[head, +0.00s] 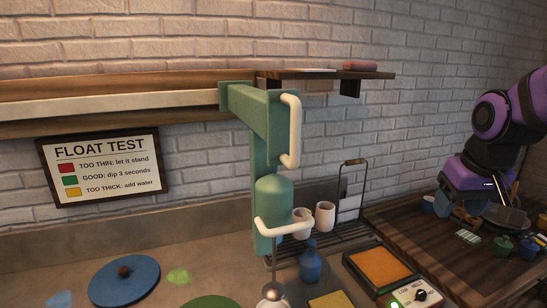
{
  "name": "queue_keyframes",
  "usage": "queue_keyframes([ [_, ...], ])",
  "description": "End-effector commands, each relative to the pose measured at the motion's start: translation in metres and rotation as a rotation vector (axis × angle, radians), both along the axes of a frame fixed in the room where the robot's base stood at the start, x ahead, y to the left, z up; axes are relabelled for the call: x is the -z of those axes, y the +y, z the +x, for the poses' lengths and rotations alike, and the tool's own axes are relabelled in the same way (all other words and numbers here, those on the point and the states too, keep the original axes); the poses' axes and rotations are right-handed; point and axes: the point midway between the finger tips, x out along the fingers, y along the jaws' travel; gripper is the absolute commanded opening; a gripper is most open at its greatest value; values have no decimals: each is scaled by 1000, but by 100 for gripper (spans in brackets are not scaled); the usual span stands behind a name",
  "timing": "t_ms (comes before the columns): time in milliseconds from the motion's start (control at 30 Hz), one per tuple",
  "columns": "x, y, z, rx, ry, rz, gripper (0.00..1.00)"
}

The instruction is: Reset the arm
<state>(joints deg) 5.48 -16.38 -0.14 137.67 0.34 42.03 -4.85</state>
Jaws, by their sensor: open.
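My arm comes in at the right edge of the head view, purple and black. My gripper (463,213) points down over the wooden counter at the right. It is open, and I see nothing held in it. Small items lie close below and beside it, and from this angle I cannot tell how far above them it is.
A green stand mixer-like press (270,150) with cream handles stands mid-view. A blue lid (124,283) lies at the lower left. A blue bottle (310,262), an orange tray (381,268) and a dial box (417,294) stand right of the press. A shelf (330,75) juts from the brick wall.

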Motion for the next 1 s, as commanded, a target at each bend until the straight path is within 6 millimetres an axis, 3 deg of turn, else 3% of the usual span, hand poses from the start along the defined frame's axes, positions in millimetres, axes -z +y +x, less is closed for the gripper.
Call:
queue_keyframes([
  [200, -33, 17, -52, -10, -74, 4, 55],
  [500, -53, 31, -115, -20, -151, 15, 55],
  [700, -56, 33, -132, -20, -170, 20, 55],
  [1000, -56, 33, -133, -20, -171, 20, 55],
])
